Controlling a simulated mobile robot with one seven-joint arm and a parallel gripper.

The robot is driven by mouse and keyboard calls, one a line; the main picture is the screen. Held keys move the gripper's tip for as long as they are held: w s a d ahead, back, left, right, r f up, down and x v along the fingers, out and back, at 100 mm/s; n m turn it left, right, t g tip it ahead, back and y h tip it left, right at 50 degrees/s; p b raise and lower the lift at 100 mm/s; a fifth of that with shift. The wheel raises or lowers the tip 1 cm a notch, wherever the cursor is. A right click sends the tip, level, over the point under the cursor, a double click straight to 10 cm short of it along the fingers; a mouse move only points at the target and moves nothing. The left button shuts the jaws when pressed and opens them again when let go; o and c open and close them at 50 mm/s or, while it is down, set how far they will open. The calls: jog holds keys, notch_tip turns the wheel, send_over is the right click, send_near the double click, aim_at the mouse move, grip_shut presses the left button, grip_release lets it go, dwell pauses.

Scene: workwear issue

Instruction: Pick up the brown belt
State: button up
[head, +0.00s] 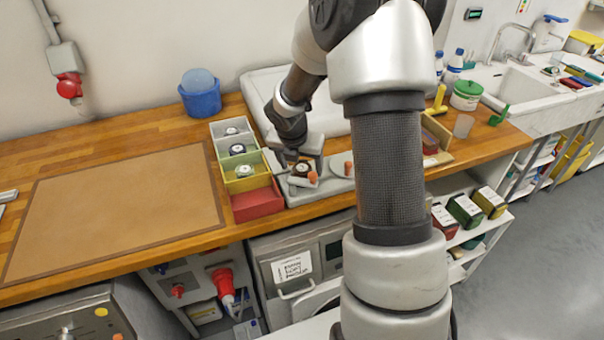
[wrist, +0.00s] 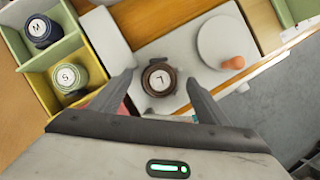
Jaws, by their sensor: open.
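The brown belt (wrist: 159,77) is a tight roll with a white top label reading "L". It lies on a light grey flat surface in the wrist view, and its roll also shows in the head view (head: 301,170). My gripper (wrist: 158,84) is open, with one finger to each side of the belt roll and gaps between. In the head view my gripper (head: 300,158) is over the grey surface just right of the compartment box. The fingers' height relative to the belt is hard to tell.
A divided box holds a dark roll marked "M" (wrist: 41,30) and a green-grey roll marked "S" (wrist: 68,76), left of my gripper. A round white plate (wrist: 223,38) with an orange knob (wrist: 233,63) stands to the right. A brown mat (head: 120,200) lies bare at left.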

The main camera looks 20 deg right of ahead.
jog(key=shift+w+f, duration=0.1)
jog(key=shift+f, duration=0.1)
jog(key=c, duration=1.2)
